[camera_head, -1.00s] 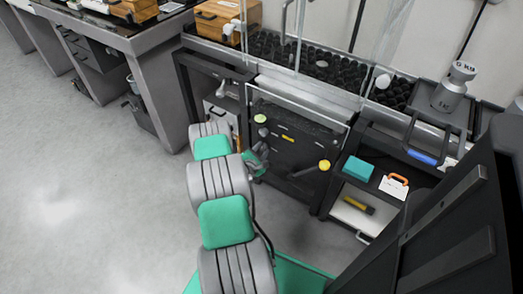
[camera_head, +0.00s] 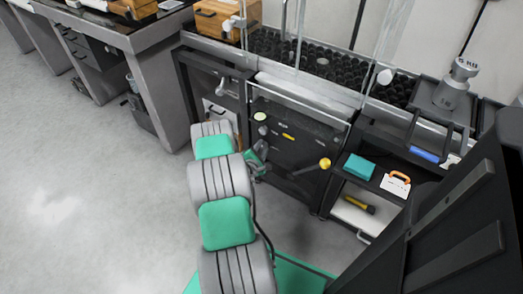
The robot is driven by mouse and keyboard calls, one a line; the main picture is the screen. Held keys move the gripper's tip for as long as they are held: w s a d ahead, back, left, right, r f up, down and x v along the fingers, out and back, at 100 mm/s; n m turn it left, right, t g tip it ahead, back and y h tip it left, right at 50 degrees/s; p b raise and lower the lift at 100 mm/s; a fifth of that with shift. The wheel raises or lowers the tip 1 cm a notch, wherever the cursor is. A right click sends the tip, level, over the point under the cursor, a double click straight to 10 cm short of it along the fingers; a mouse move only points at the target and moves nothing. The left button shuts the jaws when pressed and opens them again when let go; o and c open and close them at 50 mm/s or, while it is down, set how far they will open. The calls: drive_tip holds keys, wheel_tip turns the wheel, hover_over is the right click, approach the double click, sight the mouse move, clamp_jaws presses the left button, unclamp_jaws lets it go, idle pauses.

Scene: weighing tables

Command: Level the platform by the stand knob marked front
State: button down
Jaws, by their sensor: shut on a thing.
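The dark stand (camera_head: 292,162) has a clear-panelled frame above it. A pale round knob (camera_head: 260,117) is at its upper left and a yellow knob (camera_head: 325,163) sticks out at its right. A small grey knob (camera_head: 263,131) is below the pale one. My gripper (camera_head: 262,148) is at the stand's left front, just below the grey knob, and is shut on what looks like a stand knob. The held part is mostly hidden by the gripper and my arm. Markings on the knobs are too small to read.
A grey table (camera_head: 165,40) is at the left.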

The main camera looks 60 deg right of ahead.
drive_tip(key=m+b, duration=0.1)
drive_tip(key=b, duration=0.1)
drive_tip(key=f+m+t+h+b, duration=0.1)
drive_tip(key=b, duration=0.1)
drive_tip(key=shift+s+m, duration=0.1)
drive_tip(key=shift+m, duration=0.3)
drive_tip(key=m+b, duration=0.2)
drive_tip(key=b, duration=0.1)
drive_tip(key=shift+r+t+h, duration=0.2)
drive_tip(key=shift+t+h, duration=0.2)
drive_tip(key=c, duration=1)
unclamp_jaws()
drive_tip(key=shift+r, duration=0.1)
drive_tip(key=p+v, duration=0.1)
drive_tip(key=v, duration=0.6)
drive_tip(key=shift+s+a, duration=0.1)
drive_tip(key=shift+a, duration=0.3)
